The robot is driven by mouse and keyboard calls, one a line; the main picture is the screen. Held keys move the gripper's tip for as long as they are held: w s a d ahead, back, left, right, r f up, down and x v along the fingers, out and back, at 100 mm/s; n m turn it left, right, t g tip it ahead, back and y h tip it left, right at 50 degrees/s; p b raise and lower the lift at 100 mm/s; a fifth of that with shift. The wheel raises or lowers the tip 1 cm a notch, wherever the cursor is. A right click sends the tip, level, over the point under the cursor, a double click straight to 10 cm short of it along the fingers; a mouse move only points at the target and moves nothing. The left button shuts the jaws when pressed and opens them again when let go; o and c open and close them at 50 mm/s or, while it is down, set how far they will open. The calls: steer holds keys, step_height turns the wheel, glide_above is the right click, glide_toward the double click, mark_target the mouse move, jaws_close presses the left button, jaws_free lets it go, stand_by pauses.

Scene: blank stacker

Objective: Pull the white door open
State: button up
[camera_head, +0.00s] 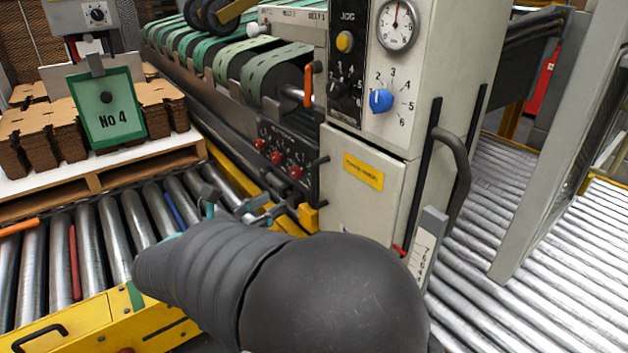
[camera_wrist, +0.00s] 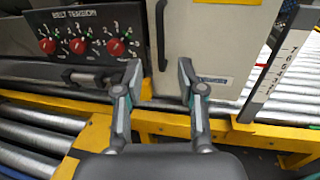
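The white door (camera_head: 358,195) is the lower panel of the cream machine cabinet, with a yellow label, and looks shut. It also fills the upper middle of the wrist view (camera_wrist: 215,45). A dark vertical bar handle (camera_wrist: 161,35) runs along its left edge; it shows in the head view too (camera_head: 314,180). My gripper (camera_wrist: 159,70) is open and empty, its two grey fingers apart. In the wrist view the handle's lower end appears between the fingertips; contact cannot be told. In the head view my arm hides part of the gripper.
A belt tension panel (camera_wrist: 90,40) with red knobs is left of the door. A yellow rail (camera_wrist: 160,122) runs below. A numbered upright scale (camera_head: 426,247) and a curved grey handle (camera_head: 460,170) stand at right. Rollers (camera_head: 540,270) lie beyond.

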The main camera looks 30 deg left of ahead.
mark_target(312, 180)
steer(key=b+x, duration=0.1)
steer(key=x, duration=1.2)
steer(key=shift+w+d, duration=0.1)
steer(key=shift+w, duration=0.2)
jaws_close()
